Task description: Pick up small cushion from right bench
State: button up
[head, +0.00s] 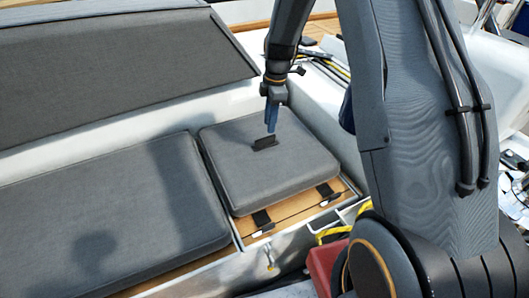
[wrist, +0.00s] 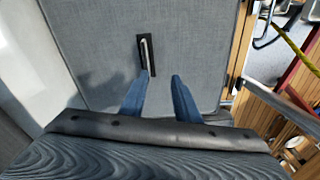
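The small cushion (head: 285,172) is a grey square pad on the wooden bench at the middle right of the head view. It has a dark handle or strap on its top (head: 264,143). Two black straps show at its front edge. In the wrist view the cushion (wrist: 195,45) fills the upper middle, and the handle (wrist: 147,57) shows a light bar on a black plate. My gripper (head: 271,125) points down just above the handle. In the wrist view its two blue fingers (wrist: 160,82) are apart with nothing between them; the handle lies by the left fingertip. Contact cannot be told.
A long grey cushion (head: 115,215) lies beside the small one on the left. A grey backrest (head: 120,60) stands behind. A wooden bench edge (head: 297,205) runs in front. A red object and yellow rope (head: 332,235) lie near my arm.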

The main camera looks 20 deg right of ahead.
aim_at(266, 137)
jog(key=w+f+n, duration=0.2)
jog(key=f, duration=0.1)
jog(key=shift+w+d, duration=0.15)
jog(key=shift+w, duration=0.25)
jog(key=shift+f+n, duration=0.25)
jog(key=shift+n, duration=0.05)
jog(key=shift+w+a+f+p, duration=0.1)
jog(key=shift+a+f+p, duration=0.2)
jog(key=shift+f, duration=0.9)
jog(key=shift+s+a+f+p, duration=0.1)
jog(key=shift+f+p, duration=0.3)
jog(key=shift+f, duration=0.8)
jog(key=shift+w+a+f+p, duration=0.15)
jog(key=shift+f+p, duration=0.2)
jog(key=shift+f, duration=0.85)
jog(key=shift+f, duration=0.1)
grip_shut()
